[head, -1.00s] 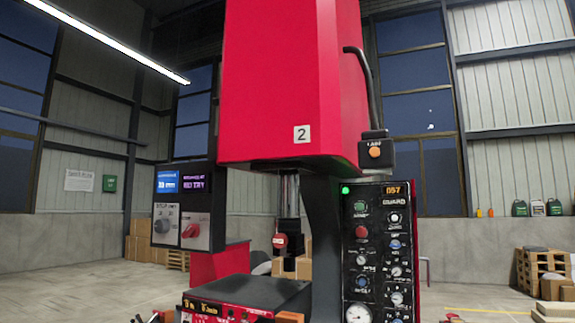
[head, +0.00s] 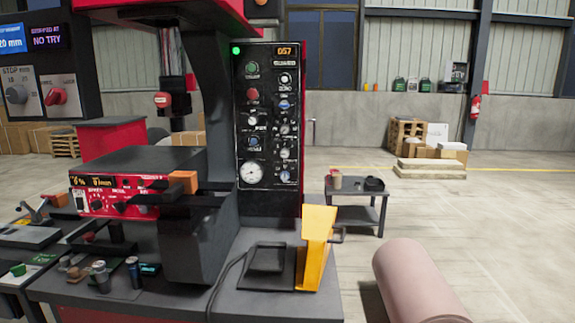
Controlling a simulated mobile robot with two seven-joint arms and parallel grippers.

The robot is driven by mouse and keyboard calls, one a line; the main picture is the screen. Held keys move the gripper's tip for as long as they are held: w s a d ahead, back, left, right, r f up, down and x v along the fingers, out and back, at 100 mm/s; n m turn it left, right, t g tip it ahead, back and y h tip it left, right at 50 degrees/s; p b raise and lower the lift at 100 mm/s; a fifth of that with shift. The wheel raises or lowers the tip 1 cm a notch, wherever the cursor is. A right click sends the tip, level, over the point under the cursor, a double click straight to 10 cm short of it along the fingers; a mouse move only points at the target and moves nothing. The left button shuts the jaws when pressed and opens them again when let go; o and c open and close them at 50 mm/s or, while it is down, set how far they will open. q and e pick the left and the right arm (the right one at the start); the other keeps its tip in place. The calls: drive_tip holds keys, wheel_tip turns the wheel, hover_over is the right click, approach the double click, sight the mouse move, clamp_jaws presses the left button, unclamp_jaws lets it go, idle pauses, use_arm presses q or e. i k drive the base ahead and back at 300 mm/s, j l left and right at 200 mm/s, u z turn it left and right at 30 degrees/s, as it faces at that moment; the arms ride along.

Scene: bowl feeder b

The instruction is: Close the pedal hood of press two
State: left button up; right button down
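The press (head: 222,120) fills the left half of the head view; its number is out of the picture. A yellow hood (head: 316,250) stands nearly upright at the right end of the press's grey bench top. A dark pedal-like block (head: 268,257) sits just left of it and is uncovered from above, so the hood looks raised. A dark cable runs from the block's left side. Neither of my grippers is in view.
A control panel (head: 268,110) with knobs and a gauge rises behind the hood. Small pots and a can (head: 101,275) stand at the bench's front left. A small dark side table (head: 356,206) stands behind at right. A large pinkish cylindrical shape (head: 415,280), unclear in nature, is at lower right.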

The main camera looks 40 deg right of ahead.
sight(318, 224)
drive_tip(key=z, duration=0.4)
drive_tip(key=l+z, duration=0.15)
drive_tip(key=z, duration=0.25)
drive_tip(key=l+z, duration=0.1)
drive_tip(key=z, duration=0.3)
drive_tip(key=l+z, duration=0.1)
drive_tip(key=z, duration=0.3)
